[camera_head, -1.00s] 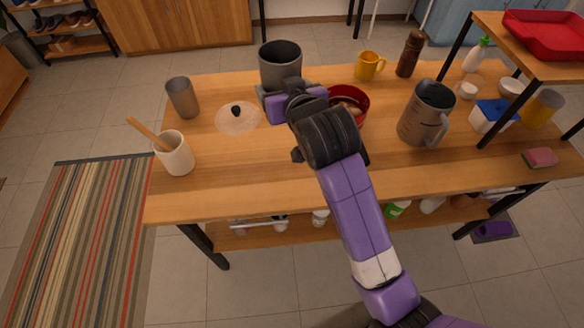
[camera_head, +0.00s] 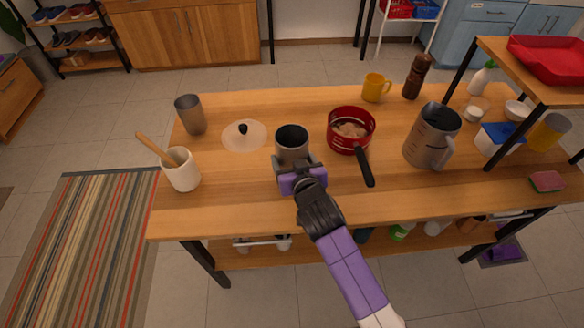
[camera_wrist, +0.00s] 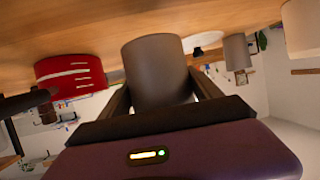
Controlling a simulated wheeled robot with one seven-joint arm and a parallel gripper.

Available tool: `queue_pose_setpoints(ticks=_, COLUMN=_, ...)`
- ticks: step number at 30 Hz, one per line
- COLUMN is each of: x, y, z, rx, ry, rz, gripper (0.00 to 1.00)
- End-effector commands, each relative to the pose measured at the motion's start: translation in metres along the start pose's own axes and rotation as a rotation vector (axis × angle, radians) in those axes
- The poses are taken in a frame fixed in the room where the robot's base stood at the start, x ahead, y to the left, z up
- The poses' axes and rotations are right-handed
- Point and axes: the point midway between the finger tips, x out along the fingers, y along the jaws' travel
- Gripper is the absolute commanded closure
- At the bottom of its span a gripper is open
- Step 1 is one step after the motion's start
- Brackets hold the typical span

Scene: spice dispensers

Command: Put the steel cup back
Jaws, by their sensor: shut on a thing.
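The steel cup (camera_head: 292,138), a grey open-topped cup, is upright between the fingers of my gripper (camera_head: 296,166). It stands at or just above the middle of the wooden table; its base is hidden in the head view. The wrist view is upside down and shows the cup (camera_wrist: 157,68) between the two dark fingers (camera_wrist: 160,98), its base close to the tabletop. I cannot tell whether it touches the wood. A second, taller grey metal cup (camera_head: 190,115) stands at the table's left back.
A glass lid (camera_head: 244,134) lies left of the held cup. A red pan (camera_head: 345,145) with a black handle is close on its right. A utensil crock (camera_head: 182,172), a steel pitcher (camera_head: 432,138) and a yellow mug (camera_head: 375,86) stand around. The table's front middle is clear.

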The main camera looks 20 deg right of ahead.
Motion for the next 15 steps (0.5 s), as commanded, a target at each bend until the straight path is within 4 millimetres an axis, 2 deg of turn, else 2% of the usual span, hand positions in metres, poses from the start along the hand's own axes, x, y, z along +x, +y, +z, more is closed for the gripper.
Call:
queue_pose_setpoints(ticks=9, x=0.013, y=0.001, z=0.032, rx=-0.001, ry=-0.001, rz=0.001, gripper=0.78)
queue_pose_setpoints(ticks=15, x=0.016, y=0.001, z=0.038, rx=0.001, ry=0.001, rz=-0.001, gripper=0.78)
